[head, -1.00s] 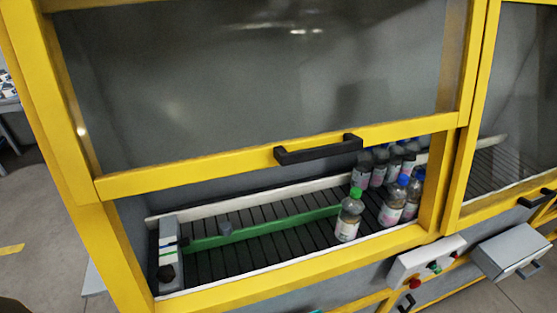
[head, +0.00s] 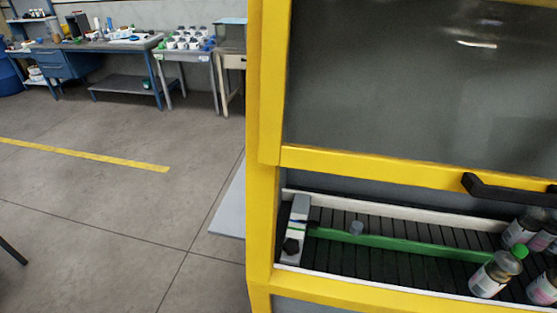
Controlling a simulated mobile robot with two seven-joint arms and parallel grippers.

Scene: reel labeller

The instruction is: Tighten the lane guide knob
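The green lane guide (head: 400,243) runs along the dark slatted conveyor (head: 345,262) behind the yellow frame. At its left end is a grey block (head: 300,213) with small green and dark marks on top. A dark round knob (head: 291,246) sits on the front part of this block. How tight the knob is cannot be seen. Neither of my grippers shows in the head view.
Bottles stand on the conveyor at right, one with a green cap (head: 490,275). The yellow-framed glass panel (head: 400,90) with a black handle (head: 510,190) hangs above the opening. The floor at left (head: 110,220) is mostly clear. Workbenches (head: 110,45) stand at the back left.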

